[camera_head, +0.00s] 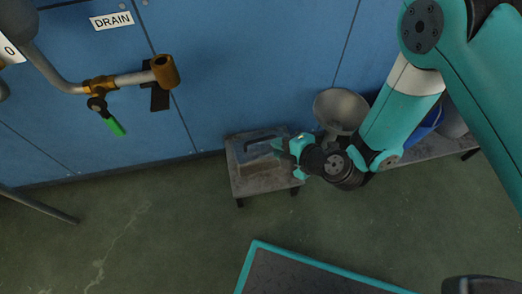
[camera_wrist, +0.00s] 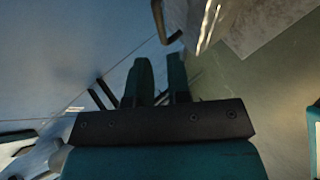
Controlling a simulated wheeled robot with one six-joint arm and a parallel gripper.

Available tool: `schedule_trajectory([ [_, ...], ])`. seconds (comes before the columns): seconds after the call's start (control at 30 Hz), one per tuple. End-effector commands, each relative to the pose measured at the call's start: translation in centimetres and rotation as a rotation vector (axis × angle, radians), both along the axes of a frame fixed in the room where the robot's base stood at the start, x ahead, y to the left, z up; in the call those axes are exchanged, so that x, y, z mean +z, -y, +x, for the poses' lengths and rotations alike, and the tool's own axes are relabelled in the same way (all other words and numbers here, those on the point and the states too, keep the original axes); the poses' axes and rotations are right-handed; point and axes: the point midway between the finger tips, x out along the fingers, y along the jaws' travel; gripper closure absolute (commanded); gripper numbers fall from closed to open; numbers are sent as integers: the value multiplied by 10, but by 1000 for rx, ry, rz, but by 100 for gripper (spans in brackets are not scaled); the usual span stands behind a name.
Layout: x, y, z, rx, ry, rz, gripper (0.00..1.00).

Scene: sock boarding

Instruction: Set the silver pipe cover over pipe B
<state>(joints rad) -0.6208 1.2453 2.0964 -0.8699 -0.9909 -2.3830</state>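I cannot pick out a silver pipe cover or a label B for certain. In the head view a grey metal pipe (camera_head: 52,72) with brass fittings ends in a brass socket (camera_head: 165,71) by the DRAIN label (camera_head: 112,20), upper left. A grey cone-shaped metal piece (camera_head: 341,107) stands behind my arm. My gripper (camera_head: 290,147) is at the right edge of a clear box with a dark handle (camera_head: 262,139); whether they touch is unclear. In the wrist view my gripper's fingers (camera_wrist: 160,62) are a little apart with nothing visible between them.
The box sits on a low grey stand (camera_head: 264,187) against the blue cabinets (camera_head: 250,60). A green-handled valve (camera_head: 112,122) hangs below the pipe. A blue container (camera_head: 428,122) is behind my arm. The green floor (camera_head: 150,225) in front is mostly clear.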

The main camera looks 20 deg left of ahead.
Motion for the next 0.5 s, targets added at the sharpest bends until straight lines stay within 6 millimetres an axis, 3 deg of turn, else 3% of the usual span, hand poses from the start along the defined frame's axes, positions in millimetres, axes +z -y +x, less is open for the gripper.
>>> schedule_trajectory([
  [0.13,-15,-20,8,4,3,1,82],
  [0.37,-24,-34,15,1,0,1,82],
  [0.5,-39,-50,20,4,2,1,82],
])
